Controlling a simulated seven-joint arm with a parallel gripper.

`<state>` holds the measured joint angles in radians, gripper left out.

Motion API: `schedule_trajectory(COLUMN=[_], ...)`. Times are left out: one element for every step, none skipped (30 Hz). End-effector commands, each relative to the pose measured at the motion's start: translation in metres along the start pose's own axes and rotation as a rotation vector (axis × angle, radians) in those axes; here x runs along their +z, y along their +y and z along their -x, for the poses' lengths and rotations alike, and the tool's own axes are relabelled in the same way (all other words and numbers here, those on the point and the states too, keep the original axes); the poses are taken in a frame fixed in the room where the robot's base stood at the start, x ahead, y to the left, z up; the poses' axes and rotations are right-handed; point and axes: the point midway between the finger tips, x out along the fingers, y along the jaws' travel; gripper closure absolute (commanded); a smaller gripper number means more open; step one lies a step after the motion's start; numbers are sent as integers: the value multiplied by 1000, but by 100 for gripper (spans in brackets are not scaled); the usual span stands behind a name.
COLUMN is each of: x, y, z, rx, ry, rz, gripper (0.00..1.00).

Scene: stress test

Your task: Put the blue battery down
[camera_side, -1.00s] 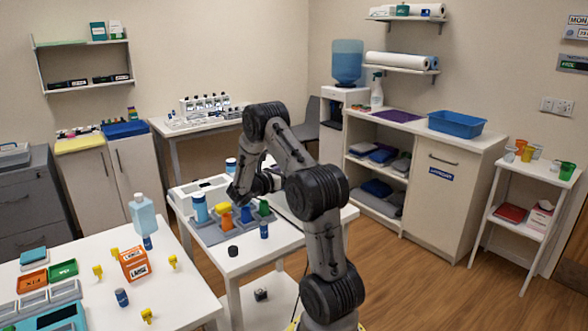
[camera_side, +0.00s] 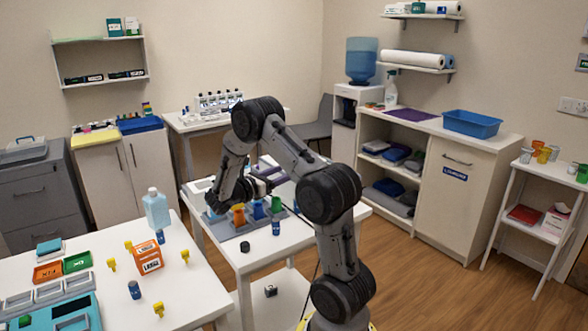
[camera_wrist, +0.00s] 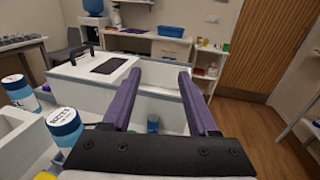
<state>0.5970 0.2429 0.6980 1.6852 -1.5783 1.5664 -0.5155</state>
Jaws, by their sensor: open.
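My gripper (camera_wrist: 160,78) is open, its two purple fingers apart with nothing held between the tips in the wrist view. In the side view my gripper (camera_side: 262,183) is over the middle table, above the coloured cups. A small dark-blue cylinder, which looks like the blue battery (camera_side: 276,228), stands upright at the front of the grey rack (camera_side: 226,233). A blue-topped object (camera_wrist: 153,124) shows low between the fingers; I cannot tell whether it is the same one.
The rack holds an orange cup (camera_side: 238,213), a blue cup (camera_side: 258,210) and a green cup (camera_side: 276,203). A black knob-like piece (camera_side: 245,246) lies in front. The table's front right is clear.

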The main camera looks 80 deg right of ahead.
Motion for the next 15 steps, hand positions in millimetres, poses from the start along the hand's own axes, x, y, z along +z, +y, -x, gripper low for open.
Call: schedule_trajectory(x=[0,0,0,1,2,5,8,12,17,21,24,28,30,32,32], y=[1,0,0,-1,-2,-4,-8,-12,-20,-28,-36,-49,-59,-70,-84], z=[6,8,10,12,14,18,22,27,35,42,52,65,77,89,106], rx=[3,2,1,-1,-2,-7,-12,-20,-32,-45,-56,-74,-89,-104,-126], ry=[-1,-1,0,3,10,28,49,77,127,173,228,311,380,453,552], rz=[0,0,-1,-4,-13,-32,-54,-84,-131,-176,-225,-296,-354,-411,-484], gripper=[41,41,41,41,41,41,41,41,41,41,41,41,41,41,41])
